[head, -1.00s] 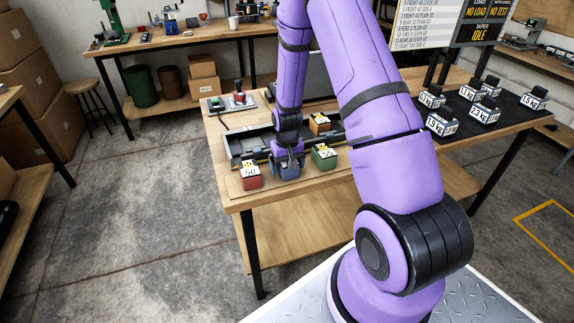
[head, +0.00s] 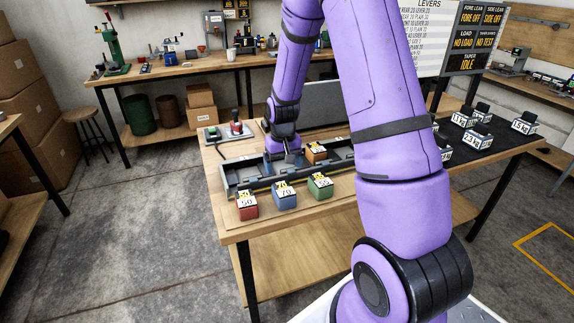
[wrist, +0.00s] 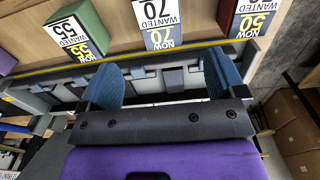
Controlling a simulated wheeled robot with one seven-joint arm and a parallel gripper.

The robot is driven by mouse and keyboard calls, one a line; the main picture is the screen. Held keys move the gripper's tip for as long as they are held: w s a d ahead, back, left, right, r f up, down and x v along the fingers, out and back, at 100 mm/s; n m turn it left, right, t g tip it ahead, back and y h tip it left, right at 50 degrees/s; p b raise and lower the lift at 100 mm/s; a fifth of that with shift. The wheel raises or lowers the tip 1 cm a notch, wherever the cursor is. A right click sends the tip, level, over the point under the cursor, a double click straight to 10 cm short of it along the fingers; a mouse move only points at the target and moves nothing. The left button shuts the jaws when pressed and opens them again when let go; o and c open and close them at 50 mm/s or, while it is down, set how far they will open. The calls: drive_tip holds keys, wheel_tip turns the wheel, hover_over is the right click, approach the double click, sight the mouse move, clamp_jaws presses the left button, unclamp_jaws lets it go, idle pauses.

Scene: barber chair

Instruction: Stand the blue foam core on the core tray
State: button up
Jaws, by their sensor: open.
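The blue foam core (head: 285,197) stands upright at the table's front, between a red core (head: 247,206) and a green core (head: 320,187). Its label reads 70. It rests on a pale wooden strip (head: 266,218), which seems to be the core tray; its edges are hard to make out. In the wrist view the blue core (wrist: 157,22) shows at the top, cut off by the frame, beyond the fingers. My gripper (head: 283,158) is open and empty, behind the blue core and over the grey channelled fixture. Its two blue fingers (wrist: 163,82) are wide apart.
The long grey fixture (head: 240,180) lies right behind the cores, with an orange core (head: 316,152) at its back. A box with a red knob (head: 235,128) stands at the table's back left. Several weights (head: 470,140) sit on a dark mat at the right.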

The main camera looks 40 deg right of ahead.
drive_tip(key=s+a+r+n+t, duration=0.1)
drive_tip(key=s+a+r, duration=0.3)
drive_tip(key=r, duration=0.6)
drive_tip(key=s+a+r+t, duration=0.1)
drive_tip(key=s+a+r, duration=0.25)
drive_tip(key=r, duration=0.65)
drive_tip(key=s+a+r+t, duration=0.1)
drive_tip(key=s+r, duration=0.2)
drive_tip(key=s, duration=0.3)
drive_tip(key=s+a+r+n+t, duration=0.1)
drive_tip(key=s+a+r, duration=0.1)
drive_tip(key=s+r, duration=0.2)
drive_tip(key=s+a+r+n+t, duration=0.1)
drive_tip(key=s+a+r, duration=0.1)
drive_tip(key=s, duration=0.7)
drive_tip(key=shift+a+r, duration=0.25)
drive_tip(key=shift+r, duration=0.4)
